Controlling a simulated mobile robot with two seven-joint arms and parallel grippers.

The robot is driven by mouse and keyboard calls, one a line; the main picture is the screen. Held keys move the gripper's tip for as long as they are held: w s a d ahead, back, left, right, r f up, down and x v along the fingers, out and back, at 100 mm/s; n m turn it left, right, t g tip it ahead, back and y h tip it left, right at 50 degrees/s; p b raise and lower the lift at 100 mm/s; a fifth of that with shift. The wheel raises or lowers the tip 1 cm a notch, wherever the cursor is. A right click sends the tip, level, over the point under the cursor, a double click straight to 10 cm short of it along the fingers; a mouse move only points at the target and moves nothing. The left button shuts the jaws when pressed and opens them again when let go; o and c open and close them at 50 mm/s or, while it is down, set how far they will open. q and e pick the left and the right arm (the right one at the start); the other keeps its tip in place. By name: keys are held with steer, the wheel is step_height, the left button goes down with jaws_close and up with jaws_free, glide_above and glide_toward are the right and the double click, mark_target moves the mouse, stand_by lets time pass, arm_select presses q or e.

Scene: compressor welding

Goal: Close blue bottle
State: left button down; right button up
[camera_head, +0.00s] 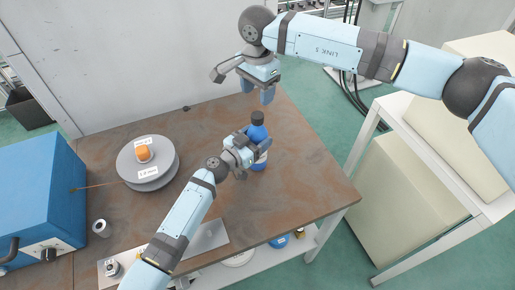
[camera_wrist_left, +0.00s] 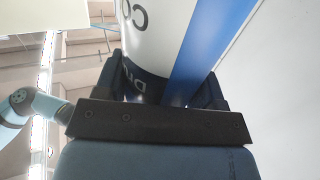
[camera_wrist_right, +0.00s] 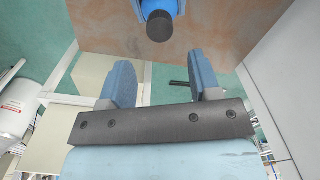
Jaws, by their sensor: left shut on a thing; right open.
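The blue bottle (camera_head: 257,133) stands upright on the brown table, with a dark cap (camera_head: 257,117) on top. My left gripper (camera_head: 257,154) is shut around the bottle's body, and in the left wrist view the bottle's white and blue label (camera_wrist_left: 165,35) fills the space between the fingers. My right gripper (camera_head: 257,92) is open and empty, above and behind the bottle. In the right wrist view the bottle's dark cap (camera_wrist_right: 160,26) lies beyond the open fingers (camera_wrist_right: 160,85), apart from them. Whether the cap is fully tightened cannot be seen.
A grey spool (camera_head: 148,172) with an orange centre, a small metal cylinder (camera_head: 101,228) and a blue machine (camera_head: 38,200) are at the left. A grey wall (camera_head: 130,60) stands behind the table. The table's right part is clear.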

mark_target(257, 115)
steer(key=shift+f, duration=4)
steer(key=shift+c, duration=0.5)
steer(key=c, duration=0.8)
steer(key=m, duration=1.1)
steer(key=o, duration=1.1)
steer(key=shift+c, duration=0.2)
step_height(257, 115, up, 12)
